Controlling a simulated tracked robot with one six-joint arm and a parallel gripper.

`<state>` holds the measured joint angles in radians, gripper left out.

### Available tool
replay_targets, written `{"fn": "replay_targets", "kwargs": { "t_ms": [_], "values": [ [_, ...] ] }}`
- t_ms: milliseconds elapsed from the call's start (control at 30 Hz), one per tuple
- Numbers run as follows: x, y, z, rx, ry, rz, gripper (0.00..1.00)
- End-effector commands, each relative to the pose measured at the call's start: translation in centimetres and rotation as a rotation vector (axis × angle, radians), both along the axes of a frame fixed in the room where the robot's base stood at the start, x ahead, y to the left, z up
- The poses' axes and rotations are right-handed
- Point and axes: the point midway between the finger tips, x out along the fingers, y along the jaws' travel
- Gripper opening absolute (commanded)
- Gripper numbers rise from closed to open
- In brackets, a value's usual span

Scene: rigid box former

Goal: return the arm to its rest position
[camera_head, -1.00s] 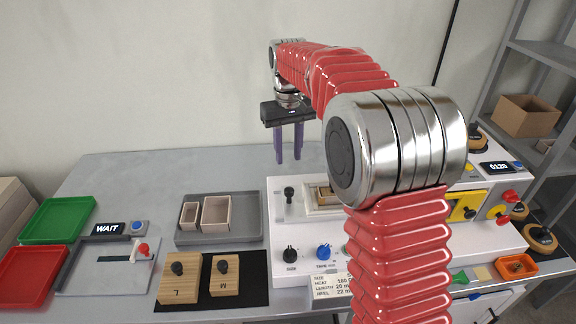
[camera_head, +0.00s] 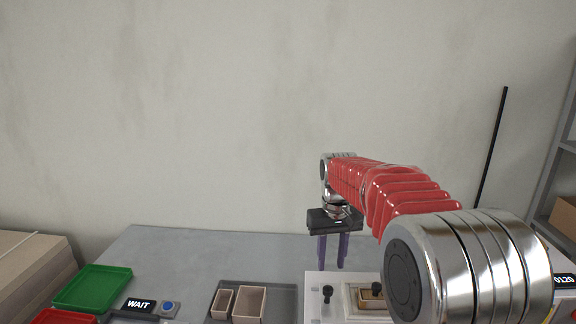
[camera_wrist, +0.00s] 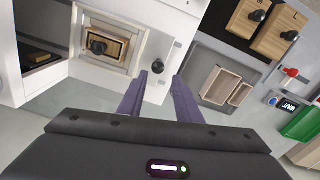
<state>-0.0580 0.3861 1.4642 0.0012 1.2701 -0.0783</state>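My gripper (camera_head: 331,252) hangs pointing down from my red arm, above the back of the grey table (camera_head: 190,246). Its two purple fingers are apart with nothing between them. They also show apart and empty in the wrist view (camera_wrist: 160,84). The white machine (camera_head: 313,287) stands in front and to the right of the gripper, with clear space between them. My arm hides much of the machine in the head view.
A grey tray (camera_wrist: 217,64) holds two open beige boxes (camera_head: 249,303). Wooden blocks with black knobs (camera_wrist: 246,18) lie beside it. A green tray (camera_head: 93,288), a red tray (camera_head: 66,317) and a WAIT display (camera_head: 138,305) are at left. The back of the table is bare.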

Motion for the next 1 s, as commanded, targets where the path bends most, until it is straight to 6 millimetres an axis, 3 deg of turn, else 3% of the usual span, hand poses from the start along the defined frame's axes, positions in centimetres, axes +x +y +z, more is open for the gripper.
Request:
{"fn": "replay_targets", "kwargs": {
  "t_ms": [1000],
  "values": [
    [-16.1,-1.9,1.4,0.014,-0.169,-0.082,0.31]
  ]
}}
